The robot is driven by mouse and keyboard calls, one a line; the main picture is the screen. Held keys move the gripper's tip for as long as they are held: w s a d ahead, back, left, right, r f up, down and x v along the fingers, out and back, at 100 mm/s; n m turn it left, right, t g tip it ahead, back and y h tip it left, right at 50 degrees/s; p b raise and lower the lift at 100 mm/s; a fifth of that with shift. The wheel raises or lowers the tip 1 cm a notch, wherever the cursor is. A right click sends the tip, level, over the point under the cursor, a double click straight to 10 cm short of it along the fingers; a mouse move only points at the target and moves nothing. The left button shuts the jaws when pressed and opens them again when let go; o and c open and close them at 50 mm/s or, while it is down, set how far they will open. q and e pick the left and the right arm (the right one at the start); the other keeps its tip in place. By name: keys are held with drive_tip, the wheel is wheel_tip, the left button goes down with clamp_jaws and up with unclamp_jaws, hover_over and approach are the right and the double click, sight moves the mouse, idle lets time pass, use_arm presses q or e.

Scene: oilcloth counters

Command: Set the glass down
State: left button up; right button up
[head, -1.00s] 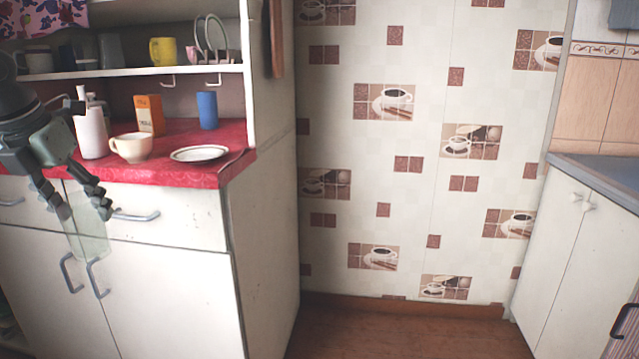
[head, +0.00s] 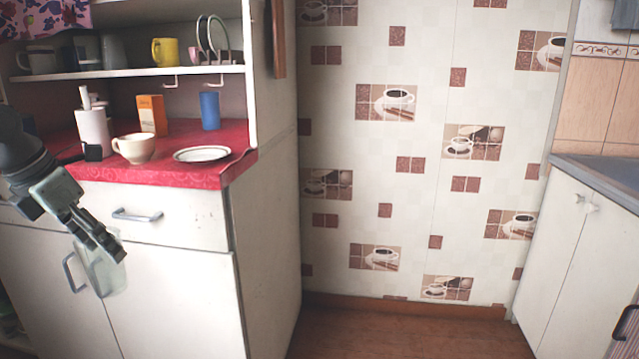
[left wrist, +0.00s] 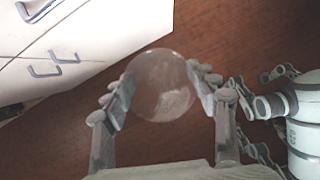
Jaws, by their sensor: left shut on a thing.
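My left gripper (head: 108,245) is shut on a clear glass (head: 102,275) and holds it in the air in front of the white cabinet, below the counter edge. In the left wrist view the round glass (left wrist: 162,85) sits between the two fingers (left wrist: 160,98), with the brown floor below it. The red oilcloth counter (head: 190,179) is above and behind the glass. My right gripper (left wrist: 262,105) shows in part at the right edge of the left wrist view; its jaw state is unclear.
On the counter stand a cream cup (head: 134,148), a white plate (head: 202,154), a blue tumbler (head: 209,110), an orange box (head: 152,114) and a white roll (head: 93,132). The counter's front right strip is bare. A shelf (head: 130,73) with mugs hangs above.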

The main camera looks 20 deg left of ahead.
use_arm(q)
drive_tip(key=shift+d+f+m, duration=0.25)
drive_tip(key=shift+f+m, duration=0.25)
drive_tip(key=shift+f, duration=0.1)
drive_tip(key=w+d+f+m+g+h, duration=0.45)
drive_tip(key=d+f+m, duration=0.65)
drive_tip(key=d+m, duration=0.4)
drive_tip(key=w+d+m+g+y, duration=0.2)
drive_tip(key=d+m, duration=0.7)
drive_tip(key=w+d+f+m+g+y+p, duration=0.1)
drive_tip(key=w+d+m+g+y, duration=0.1)
drive_tip(key=d+m, duration=0.8)
drive_tip(key=shift+d+y, duration=0.15)
drive_tip(key=shift+y, duration=0.2)
use_arm(e)
drive_tip(key=shift+a+x, duration=0.25)
drive_tip(key=shift+x, duration=0.9)
use_arm(q)
drive_tip(key=shift+s+f+g, duration=0.1)
drive_tip(key=shift+f+g, duration=0.05)
drive_tip(key=shift+g, duration=0.2)
use_arm(e)
drive_tip(key=shift+s+d, duration=0.1)
